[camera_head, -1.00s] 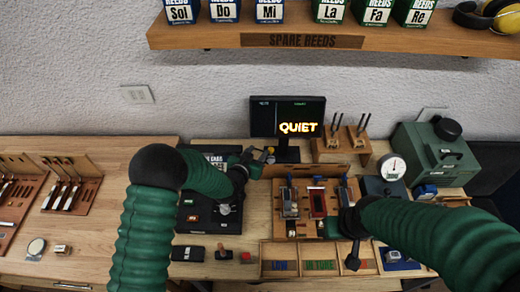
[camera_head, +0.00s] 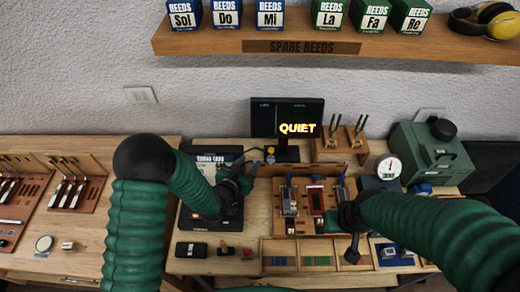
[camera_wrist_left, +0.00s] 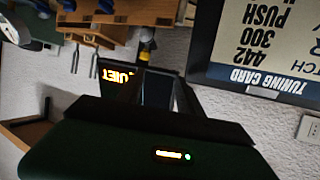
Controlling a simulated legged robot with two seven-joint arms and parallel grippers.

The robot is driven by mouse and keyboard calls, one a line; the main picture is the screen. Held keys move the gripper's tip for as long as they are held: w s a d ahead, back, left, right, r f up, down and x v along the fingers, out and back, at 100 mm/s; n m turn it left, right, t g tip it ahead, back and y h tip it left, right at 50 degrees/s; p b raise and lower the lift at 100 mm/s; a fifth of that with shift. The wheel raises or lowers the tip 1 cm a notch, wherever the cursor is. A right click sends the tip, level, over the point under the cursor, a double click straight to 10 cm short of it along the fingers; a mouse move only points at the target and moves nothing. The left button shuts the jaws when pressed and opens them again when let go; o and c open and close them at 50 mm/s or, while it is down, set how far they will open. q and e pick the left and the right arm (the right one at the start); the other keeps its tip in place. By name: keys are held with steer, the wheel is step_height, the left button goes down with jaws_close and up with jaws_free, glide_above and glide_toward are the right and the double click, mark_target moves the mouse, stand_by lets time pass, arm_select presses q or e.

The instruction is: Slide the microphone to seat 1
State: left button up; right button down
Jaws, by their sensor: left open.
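A yellow-banded piece (camera_wrist_left: 144,55) shows beyond my fingers in the left wrist view. My left gripper (camera_head: 246,170) is open and empty, just left of and in front of the yellow-topped object, apart from it. Its fingers (camera_wrist_left: 160,92) also show in the left wrist view. My right gripper (camera_head: 352,232) is by the right side of the wooden rack (camera_head: 329,223); its jaws are not clear. I see no label for seat 1.
The monitor (camera_head: 288,118) reads QUIET. A black panel (camera_head: 199,222) lies under my left forearm. A tuning card (camera_wrist_left: 255,45) shows close by in the left wrist view. A divided tray (camera_head: 308,267) is at the front, and a green machine (camera_head: 432,155) at the right.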

arm_select(q)
steer(key=p+v, duration=0.2)
steer(key=v, duration=0.6)
steer(key=shift+s+a+r, duration=0.2)
steer(key=shift+s, duration=0.1)
stand_by(0.5)
